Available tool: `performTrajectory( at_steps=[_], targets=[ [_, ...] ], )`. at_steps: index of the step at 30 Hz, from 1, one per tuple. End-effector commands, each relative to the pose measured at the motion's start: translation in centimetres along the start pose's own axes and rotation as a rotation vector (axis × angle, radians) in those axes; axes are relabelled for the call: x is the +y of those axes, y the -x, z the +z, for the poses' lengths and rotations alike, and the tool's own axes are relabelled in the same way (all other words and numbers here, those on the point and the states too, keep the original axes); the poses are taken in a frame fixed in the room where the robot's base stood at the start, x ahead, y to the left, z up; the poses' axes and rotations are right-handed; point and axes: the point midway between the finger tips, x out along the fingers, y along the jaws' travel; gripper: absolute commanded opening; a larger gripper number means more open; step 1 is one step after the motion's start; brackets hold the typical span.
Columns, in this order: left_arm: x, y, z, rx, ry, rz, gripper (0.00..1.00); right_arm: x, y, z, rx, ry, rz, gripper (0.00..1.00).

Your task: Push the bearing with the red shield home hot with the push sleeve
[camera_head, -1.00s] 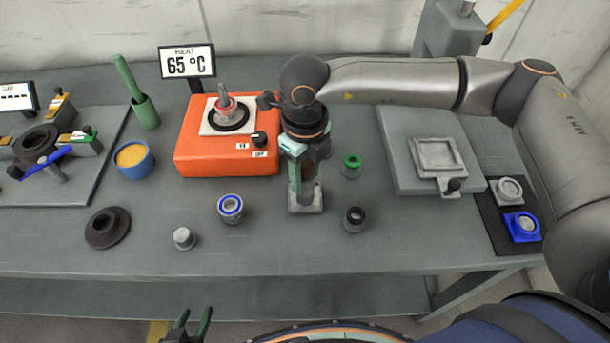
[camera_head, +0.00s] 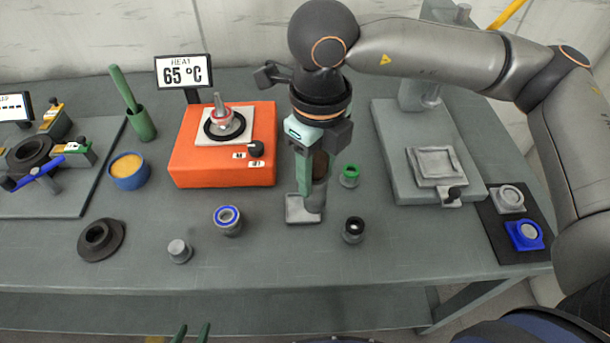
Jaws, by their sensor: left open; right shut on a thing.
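The bearing with the red shield (camera_head: 221,115) sits around the upright grey peg on the orange heater (camera_head: 222,162), above a black ring. The heater's display (camera_head: 184,71) reads 65 °C. My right gripper (camera_head: 310,190) points down in front of the heater's right side. It is shut on a cylindrical part, brownish above and grey below (camera_head: 317,198), which may be the push sleeve; the fingers partly hide it. A grey square base (camera_head: 303,213) shows under it; I cannot tell whether they touch. My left gripper (camera_head: 192,334) is open and empty at the bottom edge, mostly out of view.
A blue-shielded bearing (camera_head: 227,220), a grey cap (camera_head: 179,251), a black flanged ring (camera_head: 101,240), a green-topped part (camera_head: 349,175) and a black-topped part (camera_head: 354,230) stand on the table. A blue pot (camera_head: 128,171) is left of the heater. A grey press (camera_head: 420,150) stands right.

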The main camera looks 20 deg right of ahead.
Motion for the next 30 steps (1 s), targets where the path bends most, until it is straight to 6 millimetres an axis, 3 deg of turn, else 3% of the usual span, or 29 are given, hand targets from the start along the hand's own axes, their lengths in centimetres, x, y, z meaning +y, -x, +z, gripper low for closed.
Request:
performTrajectory(
  at_steps=[6,12,30],
  targets=[
    [-0.1,-0.8,0.9,0.000,0.000,0.000,0.50,2.2,2.0,-4.7,-0.003,0.003,-0.001,0.00],
    [-0.1,-1.1,1.1,0.000,0.000,0.000,0.50,3.3,3.2,-7.0,0.000,0.001,0.000,0.00],
    [-0.1,-1.1,1.2,0.000,0.000,0.000,0.50,3.6,3.6,-7.7,0.002,-0.001,0.001,0.00]
  ],
)
